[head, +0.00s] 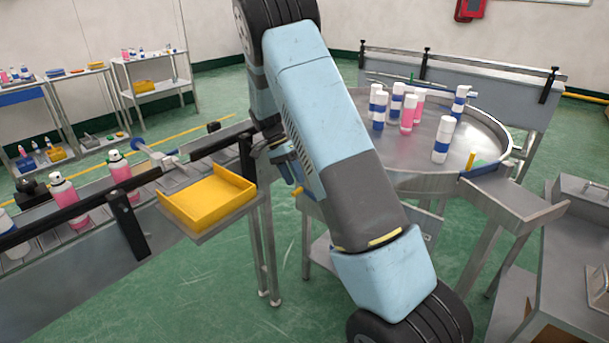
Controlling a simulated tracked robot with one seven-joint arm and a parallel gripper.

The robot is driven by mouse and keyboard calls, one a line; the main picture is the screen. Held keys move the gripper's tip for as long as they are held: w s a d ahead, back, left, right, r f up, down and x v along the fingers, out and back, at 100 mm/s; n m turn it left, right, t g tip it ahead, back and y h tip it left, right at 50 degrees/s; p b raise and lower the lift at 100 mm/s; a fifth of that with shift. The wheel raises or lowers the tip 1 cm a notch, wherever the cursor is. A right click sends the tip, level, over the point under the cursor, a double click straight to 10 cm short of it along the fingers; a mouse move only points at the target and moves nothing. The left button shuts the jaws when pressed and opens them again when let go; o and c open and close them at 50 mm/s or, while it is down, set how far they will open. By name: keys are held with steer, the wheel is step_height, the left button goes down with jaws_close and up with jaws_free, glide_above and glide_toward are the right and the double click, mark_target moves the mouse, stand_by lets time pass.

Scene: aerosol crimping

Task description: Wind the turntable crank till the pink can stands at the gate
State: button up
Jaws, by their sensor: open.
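The round grey turntable (415,172) stands at the right of the head view with several cans on it. A pink can (408,116) with a white top stands left of centre among white-and-blue cans, and a second pink one (419,103) is just behind it. The gate seems to be the yellow and blue piece (470,161) at the front right rim. A white can with a blue band (442,140) stands closest to it. My gripper (289,172) is open, mostly hidden behind my arm left of the turntable. I cannot make out the crank.
A metal chute (515,196) leads off the front right rim. A yellow tray (206,201) and a conveyor with pink bottles (64,203) are at the left. A grey bench (577,250) stands at the right. Green floor lies open at the lower left.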

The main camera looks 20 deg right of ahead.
steer(key=s+r, duration=0.9)
steer(key=s, duration=0.4)
steer(key=shift+s+r, duration=0.2)
steer(key=shift+s, duration=0.2)
steer(key=shift+a, duration=0.1)
steer(key=shift+c, duration=0.4)
